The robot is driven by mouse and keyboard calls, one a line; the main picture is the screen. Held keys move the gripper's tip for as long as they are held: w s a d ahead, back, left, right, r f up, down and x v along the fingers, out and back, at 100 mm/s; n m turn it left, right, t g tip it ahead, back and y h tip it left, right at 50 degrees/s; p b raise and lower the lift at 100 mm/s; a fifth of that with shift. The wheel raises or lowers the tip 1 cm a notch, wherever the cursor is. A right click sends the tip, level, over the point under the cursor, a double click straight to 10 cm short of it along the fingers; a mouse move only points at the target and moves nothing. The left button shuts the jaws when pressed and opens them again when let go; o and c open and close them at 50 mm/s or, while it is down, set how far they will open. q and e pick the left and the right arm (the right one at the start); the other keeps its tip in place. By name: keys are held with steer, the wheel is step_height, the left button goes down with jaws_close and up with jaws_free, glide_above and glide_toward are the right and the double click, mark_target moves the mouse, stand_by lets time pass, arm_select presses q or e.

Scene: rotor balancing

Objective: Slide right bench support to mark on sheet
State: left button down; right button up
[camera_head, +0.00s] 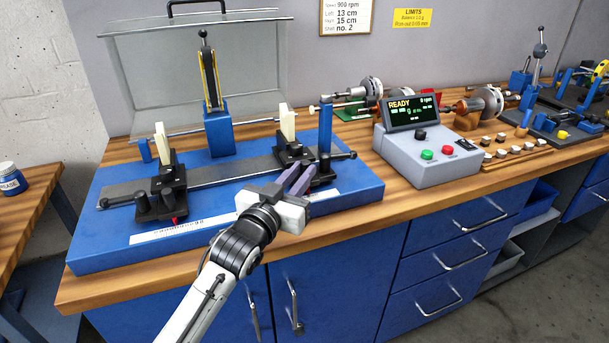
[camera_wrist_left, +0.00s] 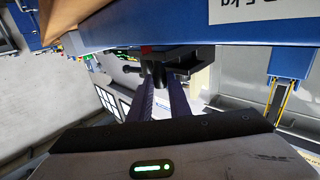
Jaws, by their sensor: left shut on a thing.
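The right bench support (camera_head: 287,124) is a cream upright on a black base, standing on the grey rail (camera_head: 222,175) of the blue bench (camera_head: 338,187). My left gripper (camera_head: 300,178) reaches it from the front and is shut on the front part of its black base. The black part also shows between the fingertips in the left wrist view (camera_wrist_left: 165,66). The left bench support (camera_head: 161,143) stands on the same rail. The sheet (camera_head: 346,17) on the wall lists left 13 cm and right 15 cm. A white scale strip (camera_head: 180,231) runs along the bench front, partly hidden by my arm.
A blue post (camera_head: 325,128) stands just right of the right support. A blue pillar (camera_head: 219,133) with a yellow-edged arm is between the supports, before a clear guard (camera_head: 120,55). The grey control box (camera_head: 425,150) showing READY stands to the right.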

arm_select(q)
steer(key=shift+a, duration=0.15)
steer(key=c, duration=1.9)
jaws_free()
steer(key=shift+s, duration=0.1)
steer(key=v, duration=1)
steer(key=shift+s+a, duration=0.1)
steer(key=shift+s, duration=0.05)
steer(key=shift+f, duration=0.1)
